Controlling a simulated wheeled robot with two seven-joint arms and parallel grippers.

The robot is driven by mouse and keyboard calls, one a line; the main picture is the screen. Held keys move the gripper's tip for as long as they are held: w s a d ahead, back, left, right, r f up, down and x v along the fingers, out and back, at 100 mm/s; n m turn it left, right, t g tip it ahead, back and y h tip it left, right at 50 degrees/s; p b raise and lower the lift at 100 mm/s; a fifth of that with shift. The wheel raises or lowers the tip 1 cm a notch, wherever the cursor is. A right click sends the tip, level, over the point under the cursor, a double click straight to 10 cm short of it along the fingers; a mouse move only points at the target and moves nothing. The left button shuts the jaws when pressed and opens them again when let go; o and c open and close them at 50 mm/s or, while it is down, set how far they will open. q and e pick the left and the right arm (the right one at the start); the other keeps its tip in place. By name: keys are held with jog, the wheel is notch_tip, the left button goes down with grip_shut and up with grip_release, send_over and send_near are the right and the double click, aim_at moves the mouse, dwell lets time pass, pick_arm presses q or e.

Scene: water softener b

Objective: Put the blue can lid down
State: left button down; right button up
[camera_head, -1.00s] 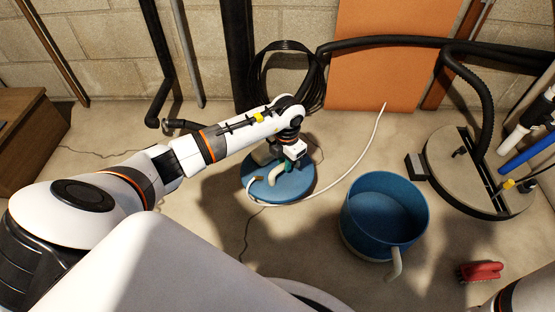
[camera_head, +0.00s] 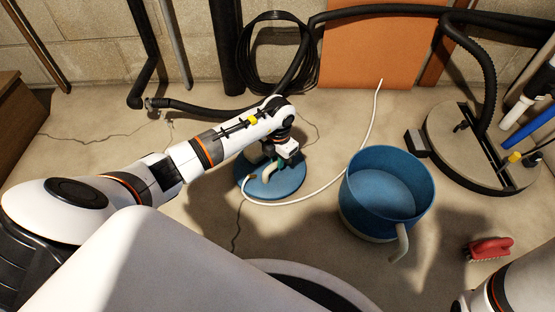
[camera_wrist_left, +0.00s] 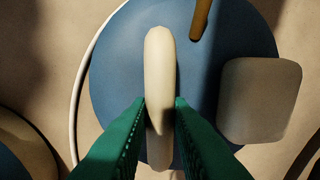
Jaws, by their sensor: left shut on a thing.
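The blue can lid (camera_head: 287,186) is a round blue disc with a pale handle. It is at the floor's middle, left of the open blue can, roughly level. My left gripper (camera_head: 272,164) is above it, shut on the lid's handle. In the left wrist view the green fingers (camera_wrist_left: 160,108) press on both sides of the pale handle (camera_wrist_left: 160,70), with the blue disc (camera_wrist_left: 112,70) behind. I cannot tell whether the lid touches the floor. The right gripper is out of view.
The open blue can (camera_head: 388,185) with a pale spout stands right of the lid. A white hose (camera_head: 345,170) curves around the lid. A red brush (camera_head: 489,248) lies at right, near a round grey cover (camera_head: 470,150). Black hoses (camera_head: 280,60) are against the wall.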

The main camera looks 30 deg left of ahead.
pick_arm(q)
jog(key=shift+f, duration=0.1)
jog(key=c, duration=1.3)
grip_release()
notch_tip(320, 180, up, 12)
jog(key=p, duration=0.8)
jog(key=shift+d, duration=0.1)
